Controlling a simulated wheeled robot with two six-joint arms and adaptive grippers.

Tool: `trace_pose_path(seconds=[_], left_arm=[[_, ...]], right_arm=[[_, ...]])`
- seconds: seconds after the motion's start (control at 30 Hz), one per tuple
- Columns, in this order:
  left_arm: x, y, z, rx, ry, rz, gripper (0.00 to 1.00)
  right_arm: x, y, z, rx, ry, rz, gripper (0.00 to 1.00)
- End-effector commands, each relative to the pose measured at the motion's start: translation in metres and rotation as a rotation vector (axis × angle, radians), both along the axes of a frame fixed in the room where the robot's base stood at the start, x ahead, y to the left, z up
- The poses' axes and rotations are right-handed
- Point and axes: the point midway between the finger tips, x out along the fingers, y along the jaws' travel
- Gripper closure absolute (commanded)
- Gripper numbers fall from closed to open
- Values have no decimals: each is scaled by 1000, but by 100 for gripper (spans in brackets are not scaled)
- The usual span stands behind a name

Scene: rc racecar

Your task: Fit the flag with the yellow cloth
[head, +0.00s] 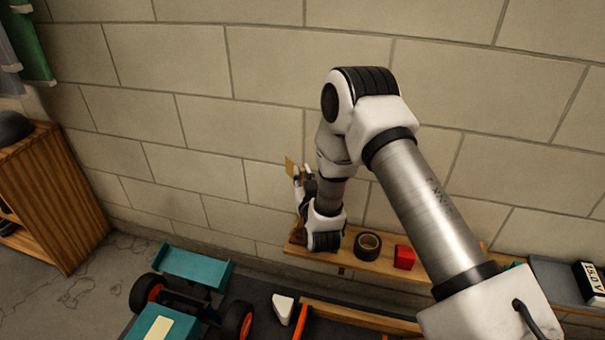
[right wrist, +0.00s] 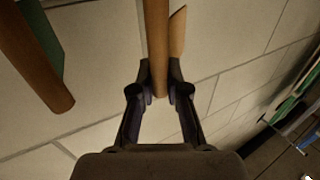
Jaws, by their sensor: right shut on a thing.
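My right gripper (head: 304,180) is up in front of the block wall, above a wooden ledge. In the right wrist view its fingers (right wrist: 160,92) are shut on the brown wooden stick of the flag (right wrist: 156,40). Part of its yellow-orange cloth (right wrist: 178,33) shows beside the stick. In the head view the yellow cloth (head: 290,168) shows as a small patch at the gripper; the stick is mostly hidden there. The teal racecar (head: 195,266) with orange-hubbed black wheels stands at the lower left, apart from the gripper and partly cut off. My left gripper is out of view.
The ledge (head: 392,265) carries a black tape roll (head: 368,246) and a red block (head: 404,257). A labelled box (head: 590,284) stands at the right. A wooden cabinet (head: 50,200) stands at the left. Another brown stick (right wrist: 36,60) with green beside it shows in the wrist view.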

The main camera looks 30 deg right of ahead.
Motion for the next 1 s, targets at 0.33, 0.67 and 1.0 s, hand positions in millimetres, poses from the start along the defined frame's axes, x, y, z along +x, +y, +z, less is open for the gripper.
trace_pose_path(seconds=[0.33, 0.67, 1.0], left_arm=[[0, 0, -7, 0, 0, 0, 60], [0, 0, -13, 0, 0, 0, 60], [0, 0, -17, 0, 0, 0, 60]], right_arm=[[0, 0, -10, 0, -1, 0, 100], [0, 0, -18, 0, 0, 0, 100], [0, 0, -24, 0, 0, 0, 72]])
